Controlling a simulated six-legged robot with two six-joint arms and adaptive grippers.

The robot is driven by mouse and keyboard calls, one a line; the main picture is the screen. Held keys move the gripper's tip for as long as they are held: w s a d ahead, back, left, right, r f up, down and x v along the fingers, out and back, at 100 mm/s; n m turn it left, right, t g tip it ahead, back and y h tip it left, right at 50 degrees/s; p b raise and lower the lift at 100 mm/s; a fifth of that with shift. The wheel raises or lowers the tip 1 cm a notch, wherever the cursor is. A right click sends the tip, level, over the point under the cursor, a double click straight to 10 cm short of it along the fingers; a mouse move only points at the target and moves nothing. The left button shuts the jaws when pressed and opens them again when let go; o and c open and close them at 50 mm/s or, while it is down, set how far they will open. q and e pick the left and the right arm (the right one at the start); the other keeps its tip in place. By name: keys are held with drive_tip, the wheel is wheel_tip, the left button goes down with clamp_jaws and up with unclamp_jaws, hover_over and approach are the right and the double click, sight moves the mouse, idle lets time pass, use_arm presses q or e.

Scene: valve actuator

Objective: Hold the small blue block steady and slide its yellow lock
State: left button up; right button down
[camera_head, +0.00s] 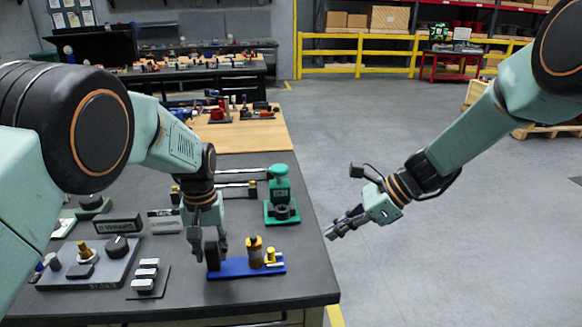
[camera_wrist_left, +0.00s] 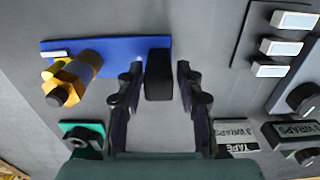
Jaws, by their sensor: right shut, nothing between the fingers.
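The small blue block (camera_head: 240,268) is a flat blue base on the dark table. A black upright piece (camera_head: 212,256) stands at its left end, and a yellow-and-brown cylinder (camera_head: 255,254) stands toward its right. A small yellow part (camera_head: 270,256), perhaps the lock, is beside the cylinder. The blue base (camera_wrist_left: 118,48) also shows in the left wrist view. My left gripper (camera_head: 209,249) is open over the left end, its fingers on either side of the black piece (camera_wrist_left: 158,76), with gaps visible. My right gripper (camera_head: 333,233) is shut and empty, beyond the table's right edge.
A green press-like device (camera_head: 280,195) stands behind the blue block. A grey panel with a knob (camera_head: 88,265) and a plate with several white switches (camera_head: 146,278) lie to the left. Open floor (camera_head: 400,270) lies right of the table.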

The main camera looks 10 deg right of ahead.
use_arm(q)
drive_tip(key=shift+o, duration=1.2)
drive_tip(key=shift+w, duration=0.1)
drive_tip(key=shift+r, duration=0.1)
